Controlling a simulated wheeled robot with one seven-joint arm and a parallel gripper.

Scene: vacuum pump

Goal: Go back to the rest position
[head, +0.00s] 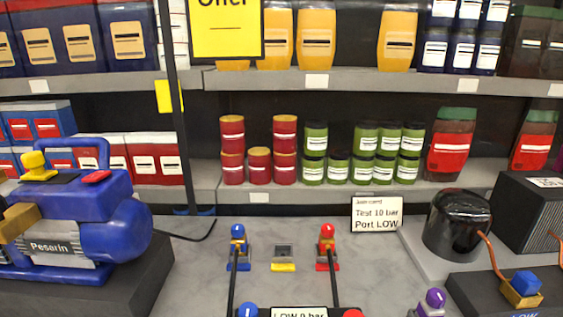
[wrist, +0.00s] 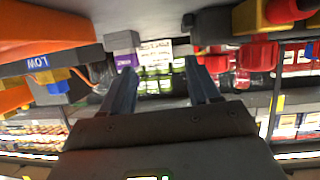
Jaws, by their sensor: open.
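My gripper (wrist: 160,84) shows in the wrist view, its two dark fingers spread apart with nothing held between them. That view appears upside down. Beyond the fingers are green jars (wrist: 157,80) and a white card (wrist: 155,52). My gripper does not show in the head view. There, the grey worktop (head: 200,262) carries a blue valve (head: 238,247) and a red valve (head: 327,246), each with a black hose. A blue pump (head: 75,215) stands at the left, and a black dome-topped unit (head: 457,224) at the right.
A "LOW" block (wrist: 38,62) with a blue knob is close at the left of the wrist view; red and yellow parts (wrist: 262,18) are at its upper right. Stocked shelves (head: 300,82) line the back. A dark post (head: 178,110) rises left of centre. A test card (head: 376,214) stands on the worktop.

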